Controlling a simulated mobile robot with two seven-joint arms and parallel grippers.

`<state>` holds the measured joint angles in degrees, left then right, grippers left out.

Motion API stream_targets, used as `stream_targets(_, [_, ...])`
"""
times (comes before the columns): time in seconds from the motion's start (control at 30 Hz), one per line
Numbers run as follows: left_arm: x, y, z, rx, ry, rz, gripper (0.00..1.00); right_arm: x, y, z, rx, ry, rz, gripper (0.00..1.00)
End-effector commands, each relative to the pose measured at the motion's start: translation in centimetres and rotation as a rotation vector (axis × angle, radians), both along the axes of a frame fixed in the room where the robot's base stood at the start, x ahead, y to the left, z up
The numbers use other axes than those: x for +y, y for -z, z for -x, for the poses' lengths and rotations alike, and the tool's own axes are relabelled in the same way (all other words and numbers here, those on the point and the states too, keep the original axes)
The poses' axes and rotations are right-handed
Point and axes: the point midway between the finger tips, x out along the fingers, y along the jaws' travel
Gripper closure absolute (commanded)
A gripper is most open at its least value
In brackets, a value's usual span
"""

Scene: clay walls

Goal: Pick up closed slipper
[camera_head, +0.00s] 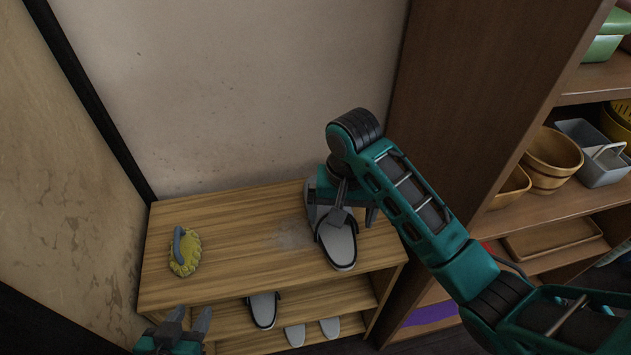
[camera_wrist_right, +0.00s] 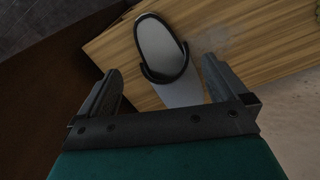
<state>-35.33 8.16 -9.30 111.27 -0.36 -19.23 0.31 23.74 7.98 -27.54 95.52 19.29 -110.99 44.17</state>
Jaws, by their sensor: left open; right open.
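A grey slipper with dark trim (camera_head: 340,247) lies on the wooden rack's top board, its toe end facing the front edge. My right gripper (camera_head: 357,212) is above its rear part, partly hiding it. In the right wrist view the slipper (camera_wrist_right: 163,48) extends beyond the fingers, its pale rear part between them in the picture. My right gripper (camera_wrist_right: 163,86) is open there, with nothing clamped. I cannot tell its exact height above the slipper. My left gripper (camera_head: 188,322) is open and empty at the lower left, in front of the rack.
A yellow brush (camera_head: 184,255) lies on the left of the top board (camera_head: 230,225). Another dark-trimmed slipper (camera_head: 263,309) and two pale ones (camera_head: 295,335) are on lower shelves. A tall brown cabinet (camera_head: 470,80) with baskets stands at the right. Walls close off the back and left.

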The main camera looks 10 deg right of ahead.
Motion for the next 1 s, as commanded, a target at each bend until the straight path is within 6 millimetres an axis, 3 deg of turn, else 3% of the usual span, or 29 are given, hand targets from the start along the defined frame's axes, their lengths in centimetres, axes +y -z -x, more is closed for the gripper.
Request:
stream_targets(0.13, [0.0, 0.0, 0.2, 0.005, 0.000, -0.001, 0.57, -0.2, -0.1, 0.0, 0.024, 0.011, 0.022, 0.00])
stream_targets(0.4, [0.0, 0.3, 0.6, 0.014, -0.001, -0.001, 0.57, -0.3, 4.8, 0.2, 0.027, 0.010, 0.023, 0.00])
stream_targets(0.73, [0.0, 0.4, 0.7, 0.016, 0.000, -0.001, 0.57, -0.4, 7.9, 0.1, 0.023, 0.010, 0.021, 0.00])
stream_targets(1.0, [0.0, 0.4, 0.6, 0.015, 0.000, 0.000, 0.57, -0.5, 11.6, 0.2, 0.024, 0.010, 0.021, 0.00])
